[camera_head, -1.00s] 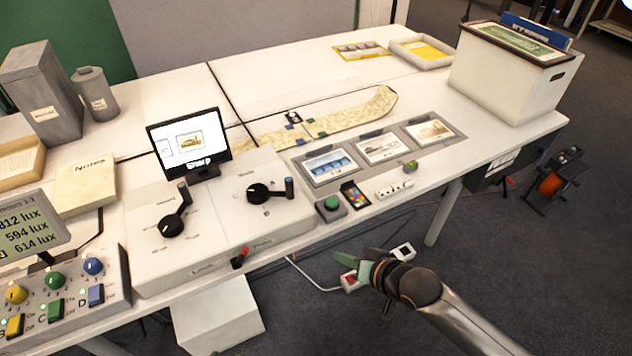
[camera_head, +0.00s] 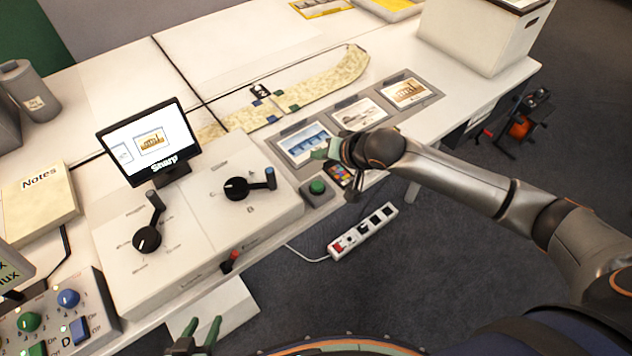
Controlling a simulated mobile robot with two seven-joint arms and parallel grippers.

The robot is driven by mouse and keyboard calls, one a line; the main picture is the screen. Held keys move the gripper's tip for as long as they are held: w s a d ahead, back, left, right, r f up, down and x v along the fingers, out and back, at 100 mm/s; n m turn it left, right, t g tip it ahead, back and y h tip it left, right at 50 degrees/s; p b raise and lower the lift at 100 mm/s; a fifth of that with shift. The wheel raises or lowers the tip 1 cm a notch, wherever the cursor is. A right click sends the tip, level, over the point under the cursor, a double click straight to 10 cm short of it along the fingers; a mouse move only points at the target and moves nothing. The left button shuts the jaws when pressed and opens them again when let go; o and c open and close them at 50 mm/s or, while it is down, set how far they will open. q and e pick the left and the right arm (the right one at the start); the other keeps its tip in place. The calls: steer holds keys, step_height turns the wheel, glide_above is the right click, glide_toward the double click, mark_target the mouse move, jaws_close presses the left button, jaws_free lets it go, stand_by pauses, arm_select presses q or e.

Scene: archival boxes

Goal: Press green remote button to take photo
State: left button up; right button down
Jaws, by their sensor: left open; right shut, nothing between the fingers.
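The green remote button (camera_head: 317,187) is a round green cap on a small grey box at the front edge of the white table. My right gripper (camera_head: 325,153) is shut and empty, just above and slightly behind the button in the picture, in front of the blue print; I cannot tell its exact height. My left gripper (camera_head: 205,330) is open and empty at the bottom, below the table's front edge. The monitor (camera_head: 150,141) shows a picture of a building and the word "Sharp".
A white control panel (camera_head: 200,215) with two black levers stands left of the button. A colour card (camera_head: 341,174) lies right of it, partly behind my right arm. Framed prints (camera_head: 409,91) lie behind. A power strip (camera_head: 362,231) is on the floor.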

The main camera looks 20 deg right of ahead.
steer(key=shift+f, duration=0.1)
steer(key=b, duration=0.8)
glide_above(320, 188)
step_height(320, 188, down, 7)
steer(key=shift+r, duration=0.1)
steer(key=shift+f+b, duration=0.4)
steer(key=shift+f, duration=0.5)
steer(key=shift+f, duration=0.15)
stand_by(0.7)
steer(key=shift+f, duration=0.25)
